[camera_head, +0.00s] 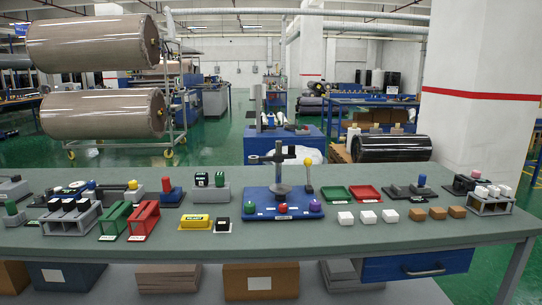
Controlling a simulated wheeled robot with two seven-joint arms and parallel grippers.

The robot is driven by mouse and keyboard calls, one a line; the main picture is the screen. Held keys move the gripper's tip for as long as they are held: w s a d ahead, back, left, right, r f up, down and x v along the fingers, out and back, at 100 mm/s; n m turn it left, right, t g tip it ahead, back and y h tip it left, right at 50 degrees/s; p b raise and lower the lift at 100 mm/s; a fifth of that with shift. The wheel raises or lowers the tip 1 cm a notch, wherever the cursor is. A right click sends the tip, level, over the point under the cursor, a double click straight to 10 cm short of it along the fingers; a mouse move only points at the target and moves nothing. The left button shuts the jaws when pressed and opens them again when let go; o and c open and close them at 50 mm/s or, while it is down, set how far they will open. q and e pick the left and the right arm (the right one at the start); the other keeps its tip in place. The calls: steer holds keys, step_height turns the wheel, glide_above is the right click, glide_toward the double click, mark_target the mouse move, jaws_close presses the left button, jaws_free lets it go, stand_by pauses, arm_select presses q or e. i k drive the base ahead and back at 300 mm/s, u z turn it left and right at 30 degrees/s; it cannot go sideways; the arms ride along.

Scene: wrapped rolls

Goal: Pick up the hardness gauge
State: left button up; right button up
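No label here is readable enough for me to tell for certain which thing is the hardness gauge. A blue base with a grey post and a dark cross arm (281,172) stands in the middle of the green-grey table, with green, red and purple knobs along its front. A stick with a yellow ball (309,163) stands upright at its right. Neither of my grippers is in view.
Green and red frames (143,220) and a grey rack with black tops (70,214) stand left. White cubes (367,217), brown cubes (438,213) and red and green trays (352,193) lie right. The table's front strip (300,239) is clear.

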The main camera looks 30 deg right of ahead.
mark_target(201, 178)
steer(key=u, duration=0.3)
steer(key=i, duration=0.3)
steer(key=u, duration=0.7)
steer(key=i, duration=0.95)
steer(key=z, duration=0.75)
steer(key=i, duration=0.65)
steer(key=z, duration=0.75)
